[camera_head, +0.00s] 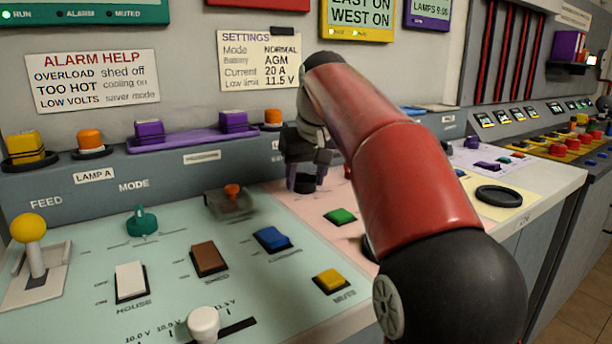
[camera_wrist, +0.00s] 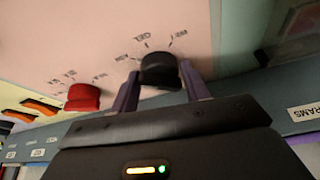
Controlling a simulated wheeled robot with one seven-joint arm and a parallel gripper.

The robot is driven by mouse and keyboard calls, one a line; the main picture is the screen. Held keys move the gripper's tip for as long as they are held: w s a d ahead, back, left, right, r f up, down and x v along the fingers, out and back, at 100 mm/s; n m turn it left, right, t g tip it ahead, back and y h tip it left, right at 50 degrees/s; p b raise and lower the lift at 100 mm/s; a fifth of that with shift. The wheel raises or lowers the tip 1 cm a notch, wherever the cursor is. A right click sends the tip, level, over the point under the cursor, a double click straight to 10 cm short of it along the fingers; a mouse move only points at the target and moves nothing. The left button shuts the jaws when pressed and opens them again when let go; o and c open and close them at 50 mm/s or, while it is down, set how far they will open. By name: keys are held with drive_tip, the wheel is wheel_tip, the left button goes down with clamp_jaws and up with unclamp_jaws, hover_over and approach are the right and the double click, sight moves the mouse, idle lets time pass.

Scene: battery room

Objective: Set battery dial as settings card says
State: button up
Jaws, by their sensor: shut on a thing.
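The settings card (camera_head: 258,62) on the back wall reads Mode NORMAL, Battery AGM, Current 20 A, Low limit 11.5 V; my arm covers its right edge. A black dial (camera_head: 304,184) stands on the pink panel, partly hidden by my gripper (camera_head: 305,180) from above. In the wrist view the black dial (camera_wrist: 158,70) sits between the two purple fingers of my gripper (camera_wrist: 161,82), which is shut on it. Small labels fan around the dial; one looks like GEL, the others are too blurred to read surely. I cannot make out the dial's pointer.
A red knob (camera_wrist: 83,97) with its own labels is beside the black dial in the wrist view. A green button (camera_head: 341,216) is on the pink panel near my gripper. A green mode knob (camera_head: 141,220) and several switches occupy the pale green panel.

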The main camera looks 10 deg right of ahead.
drive_tip(key=o, duration=0.9)
drive_tip(key=v, duration=0.7)
drive_tip(key=shift+s+r, duration=0.15)
drive_tip(key=shift+r, duration=0.25)
